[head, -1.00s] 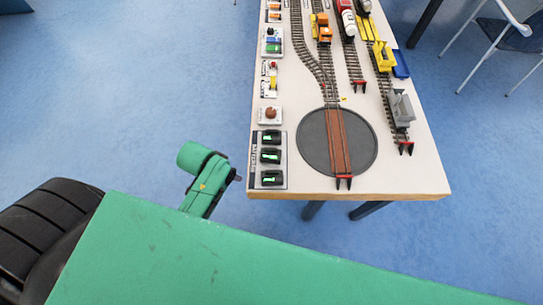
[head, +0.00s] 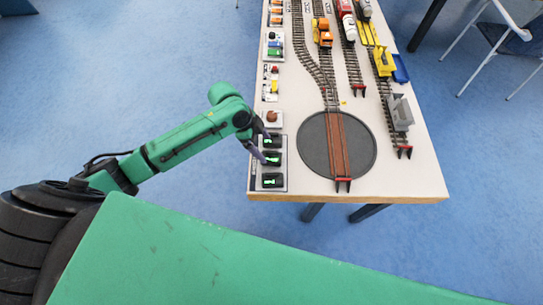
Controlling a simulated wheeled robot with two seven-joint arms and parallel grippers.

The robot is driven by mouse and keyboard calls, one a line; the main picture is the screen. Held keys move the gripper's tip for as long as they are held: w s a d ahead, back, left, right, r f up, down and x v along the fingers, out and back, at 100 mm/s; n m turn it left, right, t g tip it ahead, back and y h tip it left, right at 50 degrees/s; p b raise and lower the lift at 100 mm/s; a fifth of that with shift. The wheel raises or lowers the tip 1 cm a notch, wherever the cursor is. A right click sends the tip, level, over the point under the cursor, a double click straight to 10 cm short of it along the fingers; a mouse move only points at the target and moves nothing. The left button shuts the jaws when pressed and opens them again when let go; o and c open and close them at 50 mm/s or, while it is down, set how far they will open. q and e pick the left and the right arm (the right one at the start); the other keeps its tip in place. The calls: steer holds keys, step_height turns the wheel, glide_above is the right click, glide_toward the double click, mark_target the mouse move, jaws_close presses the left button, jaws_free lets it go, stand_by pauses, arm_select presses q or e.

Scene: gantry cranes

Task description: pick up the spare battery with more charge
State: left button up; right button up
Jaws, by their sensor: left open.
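One fingertip overlaps the top battery and the other reaches the middle one. I cannot tell whether they touch. My right gripper is out of view.
A round turntable (head: 312,150) with a brown track lies right of the batteries. A brown knob (head: 272,118) and panels of coloured parts line the left edge behind them. Tracks with model cranes and wagons, including a grey one (head: 401,112), fill the rest.

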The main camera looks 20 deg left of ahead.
mark_target(273, 157)
arm_select(q)
steer(key=x, duration=0.3)
steer(key=p+x, duration=0.1)
steer(key=x, duration=0.3)
steer(key=shift+w+f, duration=0.2)
steer(key=shift+a, duration=0.1)
jaws_close()
